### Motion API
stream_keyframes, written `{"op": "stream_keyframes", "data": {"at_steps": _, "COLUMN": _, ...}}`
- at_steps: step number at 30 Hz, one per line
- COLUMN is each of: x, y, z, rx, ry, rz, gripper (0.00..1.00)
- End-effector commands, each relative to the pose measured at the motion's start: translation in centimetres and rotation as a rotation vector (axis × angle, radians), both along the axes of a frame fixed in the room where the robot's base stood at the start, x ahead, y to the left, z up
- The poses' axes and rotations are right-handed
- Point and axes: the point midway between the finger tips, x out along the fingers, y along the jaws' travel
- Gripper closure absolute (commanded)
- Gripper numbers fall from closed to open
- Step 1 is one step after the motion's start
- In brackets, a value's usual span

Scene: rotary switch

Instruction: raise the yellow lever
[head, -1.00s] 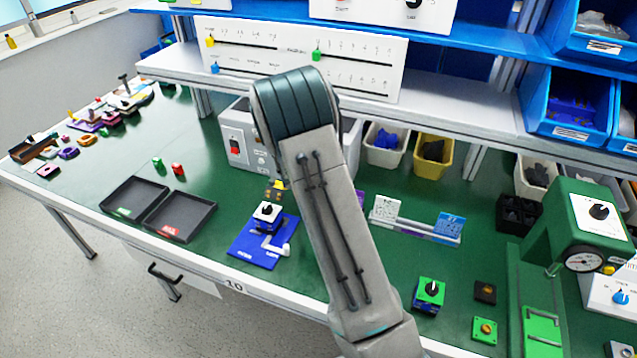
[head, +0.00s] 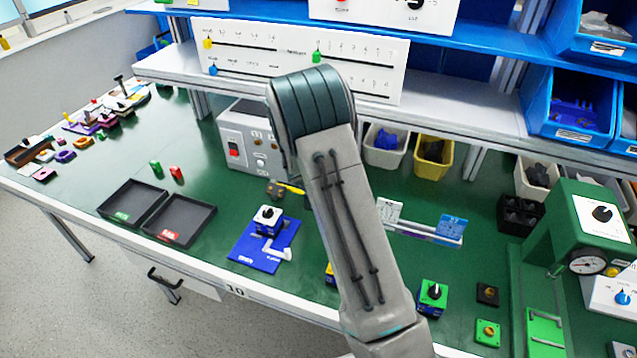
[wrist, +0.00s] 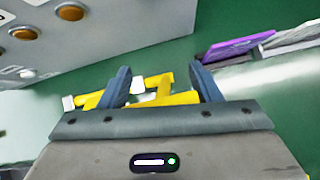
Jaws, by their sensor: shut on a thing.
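The yellow lever (wrist: 165,99) shows in the wrist view as yellow bars lying across and between my two fingers. My gripper (wrist: 160,74) has its fingers on either side of the yellow part and is shut on it. In the head view a short yellow strip of the lever (head: 291,188) shows just left of my arm, in front of the grey control box. The rest of the lever and my gripper are hidden behind my arm there.
The grey box (head: 240,140) with a red switch stands behind the lever. A blue base with a black knob (head: 262,252) sits to the front left. Two black trays (head: 180,218) lie farther left. A purple piece (wrist: 238,46) shows in the wrist view.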

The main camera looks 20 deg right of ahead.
Motion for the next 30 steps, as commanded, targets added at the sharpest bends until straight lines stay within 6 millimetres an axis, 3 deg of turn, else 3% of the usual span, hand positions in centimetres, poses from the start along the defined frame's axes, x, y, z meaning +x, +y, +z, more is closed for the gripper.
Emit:
{"op": "stream_keyframes", "data": {"at_steps": 19, "x": -0.02, "y": 0.20, "z": -0.19, "rx": 0.001, "ry": 0.003, "rz": 0.003, "gripper": 0.83}}
{"op": "stream_keyframes", "data": {"at_steps": 20, "x": -0.03, "y": 0.21, "z": -0.21, "rx": 0.001, "ry": 0.003, "rz": 0.003, "gripper": 0.37}}
{"op": "stream_keyframes", "data": {"at_steps": 21, "x": -0.04, "y": 0.22, "z": -0.21, "rx": 0.001, "ry": 0.003, "rz": 0.003, "gripper": 0.26}}
{"op": "stream_keyframes", "data": {"at_steps": 22, "x": -0.03, "y": 0.21, "z": -0.21, "rx": 0.001, "ry": 0.003, "rz": 0.003, "gripper": 0.22}}
{"op": "stream_keyframes", "data": {"at_steps": 30, "x": -0.05, "y": 0.19, "z": -0.06, "rx": 0.001, "ry": 0.002, "rz": 0.002, "gripper": 0.22}}
